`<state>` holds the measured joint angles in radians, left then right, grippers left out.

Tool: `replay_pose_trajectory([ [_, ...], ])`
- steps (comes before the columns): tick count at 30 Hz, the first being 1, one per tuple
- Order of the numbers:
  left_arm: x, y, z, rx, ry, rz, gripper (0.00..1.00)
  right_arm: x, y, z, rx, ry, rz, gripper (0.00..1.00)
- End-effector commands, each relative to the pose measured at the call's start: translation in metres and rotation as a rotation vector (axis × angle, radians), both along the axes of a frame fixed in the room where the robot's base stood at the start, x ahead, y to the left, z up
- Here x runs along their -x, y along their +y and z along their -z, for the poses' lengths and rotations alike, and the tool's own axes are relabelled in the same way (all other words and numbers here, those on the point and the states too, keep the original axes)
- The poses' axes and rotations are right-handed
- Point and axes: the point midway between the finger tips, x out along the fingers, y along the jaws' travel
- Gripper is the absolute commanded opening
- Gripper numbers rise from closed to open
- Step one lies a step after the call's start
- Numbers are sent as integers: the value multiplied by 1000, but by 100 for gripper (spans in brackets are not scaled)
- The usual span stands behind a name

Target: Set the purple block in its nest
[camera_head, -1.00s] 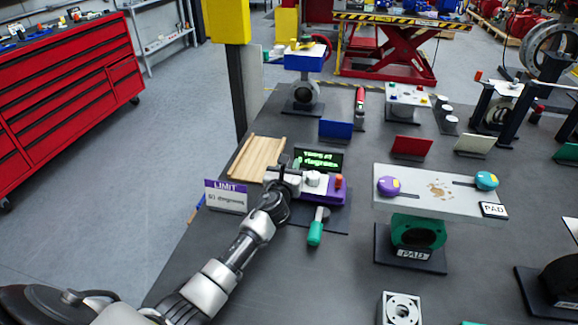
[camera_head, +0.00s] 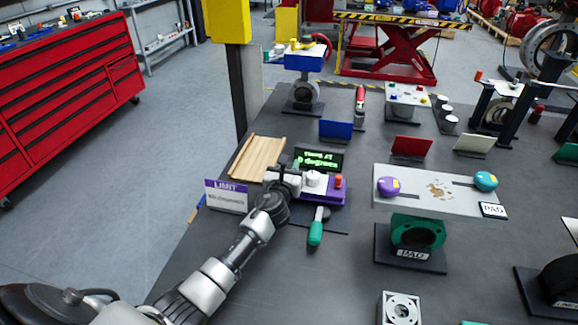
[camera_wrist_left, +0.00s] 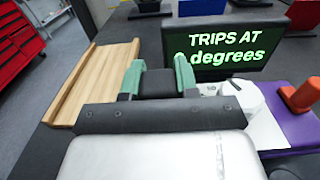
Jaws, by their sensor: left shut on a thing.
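A purple block (camera_head: 332,196) sits at the right of a small device on the bench. A white round part (camera_head: 313,179) and an orange-red peg (camera_head: 338,182) stand by it. In the left wrist view the purple block (camera_wrist_left: 290,122) is at the right edge, partly cut off. My left gripper (camera_head: 288,183) is at the device's left side, left of the block. In the left wrist view its green fingertips (camera_wrist_left: 158,80) are shut on a dark grey piece (camera_wrist_left: 158,84) between them. I cannot tell which part is the nest. My right gripper is not in view.
A green-lettered display (camera_head: 318,160) stands just behind, with a wooden tray (camera_head: 258,158) at its left and a LIMIT card (camera_head: 226,196) left of my gripper. A green-handled tool (camera_head: 316,232) lies in front. A grey plate (camera_head: 435,192) with purple and teal knobs stands right.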

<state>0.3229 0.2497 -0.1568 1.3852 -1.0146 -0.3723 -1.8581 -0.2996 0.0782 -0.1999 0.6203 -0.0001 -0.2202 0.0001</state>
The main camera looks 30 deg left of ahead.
Motion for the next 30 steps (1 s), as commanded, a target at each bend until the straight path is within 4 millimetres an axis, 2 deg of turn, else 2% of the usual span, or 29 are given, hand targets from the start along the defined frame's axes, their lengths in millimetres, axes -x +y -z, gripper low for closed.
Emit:
replay_pose_trajectory([
  [18,0,-1,-2,2,-5,1,0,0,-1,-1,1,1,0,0],
  [30,0,-1,7,1,-4,1,0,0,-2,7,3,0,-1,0],
])
